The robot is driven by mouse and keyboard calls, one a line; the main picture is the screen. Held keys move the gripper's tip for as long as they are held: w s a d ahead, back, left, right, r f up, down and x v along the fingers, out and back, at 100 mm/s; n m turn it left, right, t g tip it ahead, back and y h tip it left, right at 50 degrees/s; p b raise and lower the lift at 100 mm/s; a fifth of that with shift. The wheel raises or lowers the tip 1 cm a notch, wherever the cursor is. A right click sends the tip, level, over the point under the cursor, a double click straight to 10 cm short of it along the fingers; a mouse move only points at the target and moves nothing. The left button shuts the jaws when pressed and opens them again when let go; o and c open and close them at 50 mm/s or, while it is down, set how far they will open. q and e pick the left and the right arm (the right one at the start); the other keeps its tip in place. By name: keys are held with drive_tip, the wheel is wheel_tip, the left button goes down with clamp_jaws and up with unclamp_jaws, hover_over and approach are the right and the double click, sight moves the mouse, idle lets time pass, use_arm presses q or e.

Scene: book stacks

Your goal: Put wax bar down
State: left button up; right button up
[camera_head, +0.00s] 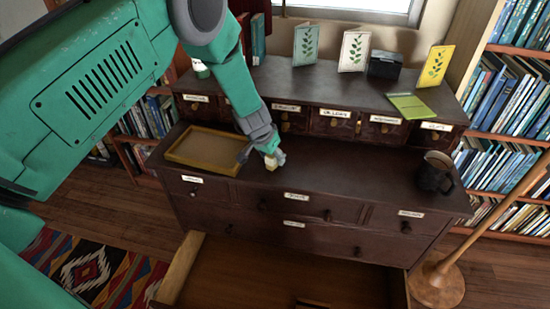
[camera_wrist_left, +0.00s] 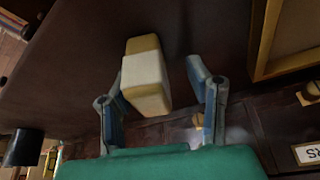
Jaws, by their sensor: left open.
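The wax bar (camera_head: 275,160) is a small cream and yellow block on the dark dresser top, right of the shallow wooden tray. My left gripper (camera_head: 258,155) reaches down over the dresser beside the bar. In the left wrist view the bar (camera_wrist_left: 146,76) stands between the spread fingers of the left gripper (camera_wrist_left: 160,72), close to the left finger, with a gap to the right finger. Whether the left finger touches it I cannot tell. The left gripper is open. My right gripper is not in view.
The wooden tray (camera_head: 205,150) lies left of the bar. A dark mug (camera_head: 435,174) stands at the dresser's right end. Cards and a dark box (camera_head: 384,65) stand on the upper shelf. A lower drawer (camera_head: 270,270) is pulled open. The dresser top between bar and mug is clear.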

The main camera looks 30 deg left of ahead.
use_arm(q)
drive_tip(key=d+p+v, duration=0.1)
drive_tip(key=v, duration=1)
drive_tip(key=s+a+f+g+y, duration=0.1)
drive_tip(key=s+f, duration=0.5)
drive_tip(key=s, duration=0.3)
drive_tip(key=s+a+f+g+y, duration=0.1)
drive_tip(key=s+f, duration=0.6)
drive_tip(key=s, duration=0.2)
drive_tip(key=s+d+f+g, duration=0.1)
drive_tip(key=s+d, duration=0.1)
drive_tip(key=s, duration=0.8)
drive_tip(key=s+d+f+n+h, duration=0.1)
drive_tip(key=s+d, duration=0.1)
drive_tip(key=s, duration=0.8)
drive_tip(key=shift+f+g, duration=0.3)
drive_tip(key=shift+g, duration=0.1)
drive_tip(key=shift+d, duration=0.15)
drive_tip(key=shift+o, duration=0.5)
